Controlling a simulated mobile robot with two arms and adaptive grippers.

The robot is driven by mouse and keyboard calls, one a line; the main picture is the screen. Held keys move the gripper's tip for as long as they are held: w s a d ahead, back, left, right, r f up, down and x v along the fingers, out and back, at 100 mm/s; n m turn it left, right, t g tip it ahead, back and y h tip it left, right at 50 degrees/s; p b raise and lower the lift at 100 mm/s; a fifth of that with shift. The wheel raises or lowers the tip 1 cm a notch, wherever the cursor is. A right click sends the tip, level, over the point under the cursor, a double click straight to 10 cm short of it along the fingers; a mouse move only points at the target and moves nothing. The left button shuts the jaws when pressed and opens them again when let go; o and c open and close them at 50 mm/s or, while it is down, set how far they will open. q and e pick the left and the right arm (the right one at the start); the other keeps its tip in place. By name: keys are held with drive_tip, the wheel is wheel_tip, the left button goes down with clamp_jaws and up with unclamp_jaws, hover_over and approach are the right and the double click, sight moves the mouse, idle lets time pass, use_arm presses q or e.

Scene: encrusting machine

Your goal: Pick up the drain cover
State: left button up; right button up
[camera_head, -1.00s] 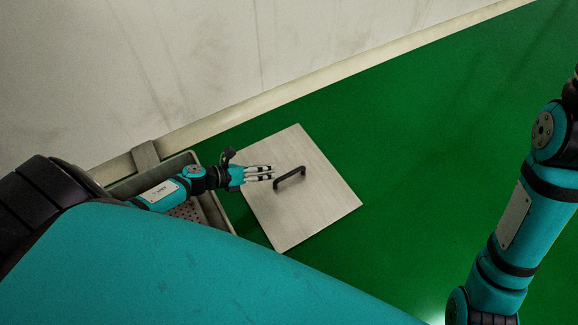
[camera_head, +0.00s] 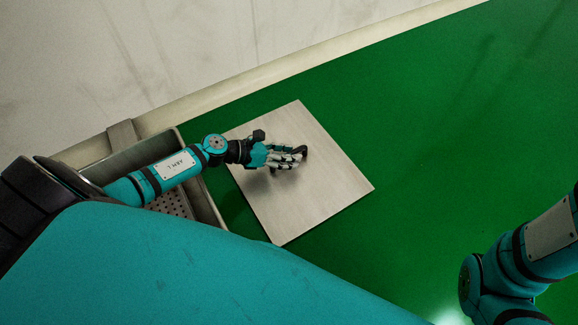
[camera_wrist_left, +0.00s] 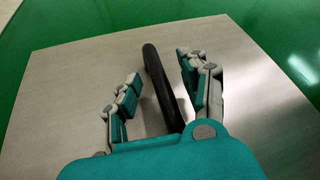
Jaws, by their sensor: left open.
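The drain cover (camera_head: 325,195) is a flat, square, pale metal plate on the green floor. It has a black bar handle (camera_head: 304,152) near its middle. The cover (camera_wrist_left: 60,95) fills much of the left wrist view. My left gripper (camera_head: 288,157) is over the cover at the handle and hides most of it in the head view. In the left wrist view my left gripper (camera_wrist_left: 157,85) is open, with its fingers on either side of the black handle (camera_wrist_left: 163,85). The fingers appear apart from the handle. My right gripper is out of view.
A metal drain trough (camera_head: 207,205) with a perforated bottom (camera_head: 172,203) lies left of the cover, beneath my left arm. A pale wall (camera_head: 230,45) with a kerb (camera_head: 260,88) runs along the back. The green floor (camera_head: 440,140) to the right is clear.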

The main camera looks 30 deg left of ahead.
use_arm(q)
drive_tip(key=shift+w+d+f, duration=0.1)
drive_tip(key=shift+w+d, duration=0.05)
clamp_jaws()
idle(0.4)
drive_tip(key=shift+r, duration=0.2)
